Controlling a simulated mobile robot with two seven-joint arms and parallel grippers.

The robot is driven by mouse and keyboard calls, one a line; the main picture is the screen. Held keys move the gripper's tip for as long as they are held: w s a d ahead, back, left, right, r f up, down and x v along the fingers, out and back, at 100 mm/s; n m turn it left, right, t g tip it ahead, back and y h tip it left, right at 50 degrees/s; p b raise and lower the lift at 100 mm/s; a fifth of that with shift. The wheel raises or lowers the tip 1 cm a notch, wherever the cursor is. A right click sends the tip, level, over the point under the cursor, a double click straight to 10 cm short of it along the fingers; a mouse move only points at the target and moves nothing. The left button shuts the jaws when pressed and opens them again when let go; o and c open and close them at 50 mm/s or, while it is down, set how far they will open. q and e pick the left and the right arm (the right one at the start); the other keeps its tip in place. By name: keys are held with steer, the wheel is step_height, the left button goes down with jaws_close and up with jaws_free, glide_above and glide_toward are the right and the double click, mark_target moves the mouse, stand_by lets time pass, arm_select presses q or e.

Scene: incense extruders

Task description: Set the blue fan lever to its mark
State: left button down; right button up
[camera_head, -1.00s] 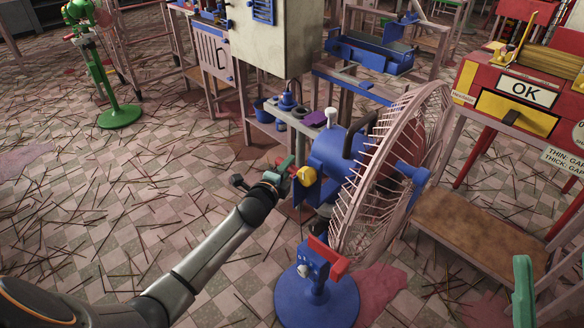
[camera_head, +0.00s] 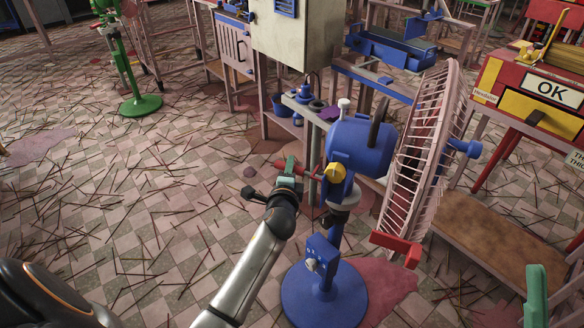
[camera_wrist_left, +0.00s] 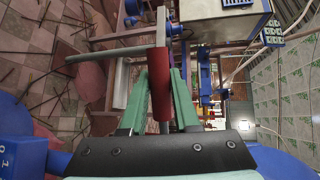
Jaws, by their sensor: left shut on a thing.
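The blue fan (camera_head: 360,145) stands on a round blue base (camera_head: 323,296), its pink wire cage (camera_head: 425,165) facing right. I cannot make out a mark for the lever. A green finger (camera_head: 537,290), apparently of my right gripper, shows at the lower right; its opening is hidden.
A red bracket (camera_head: 396,248) hangs at the cage's lower edge. A bench (camera_head: 300,108) stands close behind the fan. A wooden-topped table (camera_head: 500,225) and a red cabinet marked OK (camera_head: 535,85) are on the right. Sticks litter the floor.

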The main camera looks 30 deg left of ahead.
arm_select(q)
steer(key=shift+s+a+f, duration=0.1)
steer(key=shift+s+f, duration=0.05)
steer(key=c, duration=1)
jaws_free()
steer(key=o, duration=0.3)
steer(key=shift+o, duration=0.2)
steer(key=shift+r, duration=0.2)
arm_select(e)
steer(key=shift+d+r, duration=0.1)
steer(key=shift+r, duration=0.05)
